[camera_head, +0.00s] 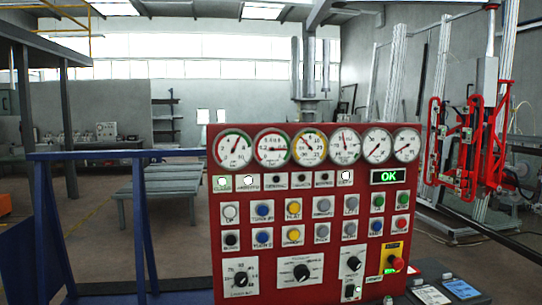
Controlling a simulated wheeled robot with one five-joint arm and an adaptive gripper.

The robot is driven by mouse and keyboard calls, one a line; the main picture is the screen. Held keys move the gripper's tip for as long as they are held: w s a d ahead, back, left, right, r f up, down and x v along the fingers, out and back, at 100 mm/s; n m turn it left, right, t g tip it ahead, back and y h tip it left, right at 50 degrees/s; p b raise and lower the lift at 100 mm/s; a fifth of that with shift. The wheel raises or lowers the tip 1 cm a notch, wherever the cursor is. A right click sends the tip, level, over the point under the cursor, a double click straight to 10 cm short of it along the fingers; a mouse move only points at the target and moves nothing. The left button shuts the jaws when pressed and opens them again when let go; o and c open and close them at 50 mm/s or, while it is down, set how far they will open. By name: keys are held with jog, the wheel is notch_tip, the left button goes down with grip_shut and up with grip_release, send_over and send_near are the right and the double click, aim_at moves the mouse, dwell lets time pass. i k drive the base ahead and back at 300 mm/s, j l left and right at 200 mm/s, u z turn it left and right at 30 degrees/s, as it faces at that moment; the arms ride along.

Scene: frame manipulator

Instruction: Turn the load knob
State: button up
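A red control panel (371,265) stands in front of me. Three black rotary knobs sit on white plates along its lower part: a left knob (241,278), a middle knob (301,271) and a right knob (353,264). Their labels are too small to read surely, so I cannot tell which is the load knob. The left plate has a number scale around its knob. My gripper is not in view, and nothing is seen touching the knobs.
A row of round gauges (316,146) tops the panel, with coloured push buttons (294,208) below. A green display (387,177) reads OK. A red emergency button (396,263) is at lower right. Blue metal framing (95,154) stands left. Red lifting equipment (468,150) is at right.

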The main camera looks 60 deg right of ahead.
aim_at(242, 279)
jog(key=k+z, duration=0.1)
jog(key=z, duration=2.1)
